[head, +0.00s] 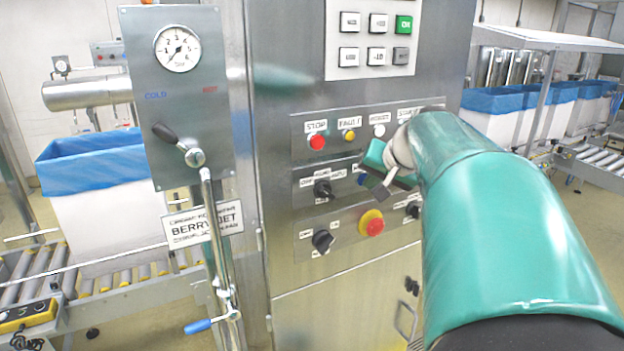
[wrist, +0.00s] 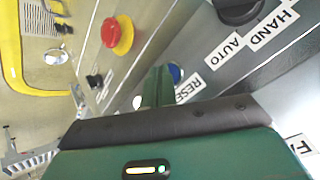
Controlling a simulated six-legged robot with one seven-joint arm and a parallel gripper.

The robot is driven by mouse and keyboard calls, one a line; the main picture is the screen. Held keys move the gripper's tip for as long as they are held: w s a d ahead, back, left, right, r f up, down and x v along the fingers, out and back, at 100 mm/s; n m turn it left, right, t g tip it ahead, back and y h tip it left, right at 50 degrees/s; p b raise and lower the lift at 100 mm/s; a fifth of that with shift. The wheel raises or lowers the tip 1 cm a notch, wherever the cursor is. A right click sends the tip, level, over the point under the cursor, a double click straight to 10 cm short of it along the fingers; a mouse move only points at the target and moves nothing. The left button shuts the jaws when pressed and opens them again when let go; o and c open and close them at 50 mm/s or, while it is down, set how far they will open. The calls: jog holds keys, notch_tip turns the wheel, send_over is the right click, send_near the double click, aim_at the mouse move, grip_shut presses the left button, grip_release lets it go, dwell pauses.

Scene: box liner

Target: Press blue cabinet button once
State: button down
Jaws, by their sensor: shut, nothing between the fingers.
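The blue button (head: 362,179) is on the middle row of the steel cabinet's control panel, right of a black selector knob (head: 323,188). My gripper (head: 381,182) is shut and empty, just to the right of the button in the head view and partly overlapping the panel around it. In the wrist view the closed green fingers (wrist: 158,82) reach toward the panel. The blue button (wrist: 175,73) shows immediately right of the fingertips there, beside a label reading "RESE", partly hidden. I cannot tell whether the fingertips touch the panel.
A red emergency knob on yellow (head: 371,223) sits below the button. Red (head: 317,142) and yellow (head: 348,136) buttons are above. A gauge panel with a pipe (head: 210,220) stands to the left. Blue-lined boxes (head: 100,190) stand on a roller conveyor at left.

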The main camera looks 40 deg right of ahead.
jog(key=shift+s+a, duration=0.2)
jog(key=shift+s, duration=0.55)
jog(key=shift+s, duration=0.1)
jog(key=s, duration=0.2)
jog(key=s+a, duration=0.1)
jog(key=s, duration=0.1)
jog(key=shift+s, duration=0.35)
jog(key=shift+a, duration=0.1)
dwell(0.6)
